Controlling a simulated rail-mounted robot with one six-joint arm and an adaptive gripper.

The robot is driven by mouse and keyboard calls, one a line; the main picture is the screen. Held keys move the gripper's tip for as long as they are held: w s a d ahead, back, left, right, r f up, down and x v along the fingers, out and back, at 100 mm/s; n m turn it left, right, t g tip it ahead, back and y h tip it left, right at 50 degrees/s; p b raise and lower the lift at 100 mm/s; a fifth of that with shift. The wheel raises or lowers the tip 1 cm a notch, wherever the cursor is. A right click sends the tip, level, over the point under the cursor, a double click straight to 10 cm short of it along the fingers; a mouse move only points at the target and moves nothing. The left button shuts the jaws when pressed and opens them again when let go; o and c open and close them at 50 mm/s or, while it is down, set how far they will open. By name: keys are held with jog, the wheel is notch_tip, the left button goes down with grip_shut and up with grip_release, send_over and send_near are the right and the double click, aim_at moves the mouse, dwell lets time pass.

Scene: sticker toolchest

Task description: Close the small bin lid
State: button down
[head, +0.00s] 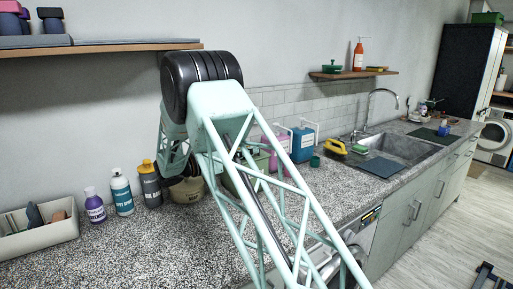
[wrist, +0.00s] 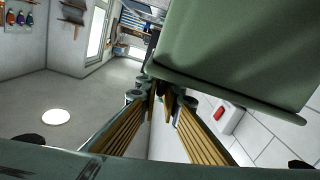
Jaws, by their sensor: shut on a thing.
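A dark green panel (wrist: 235,45), which looks like the small bin lid, fills the upper right of the wrist view, tilted and very close. My gripper (wrist: 160,97) has its ribbed fingers drawn together at the panel's lower left corner. It is shut on what appears to be the lid's edge; the exact contact is hard to see. In the head view a green bin (head: 232,180) shows partly behind my arm on the counter. My arm hides most of it and the gripper tips there.
An olive pot (head: 187,190), several bottles (head: 122,191) and a beige tray (head: 38,237) stand left on the speckled counter (head: 150,245). Pink and blue dispensers (head: 303,143) stand right of my arm. Beyond are the sink (head: 400,149) and tap. A wall shelf (head: 100,48) hangs upper left.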

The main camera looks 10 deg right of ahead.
jog(key=shift+s+f, duration=0.1)
jog(key=shift+f, duration=0.15)
jog(key=c, duration=2.9)
grip_release()
jog(key=shift+o, duration=0.2)
jog(key=shift+r, duration=0.1)
jog(key=shift+a, duration=0.15)
jog(key=shift+s+a, duration=0.25)
jog(key=shift+a, duration=0.25)
jog(key=v, duration=1)
jog(key=shift+s+a, duration=0.2)
jog(key=shift+a, duration=0.05)
jog(key=shift+r, duration=0.1)
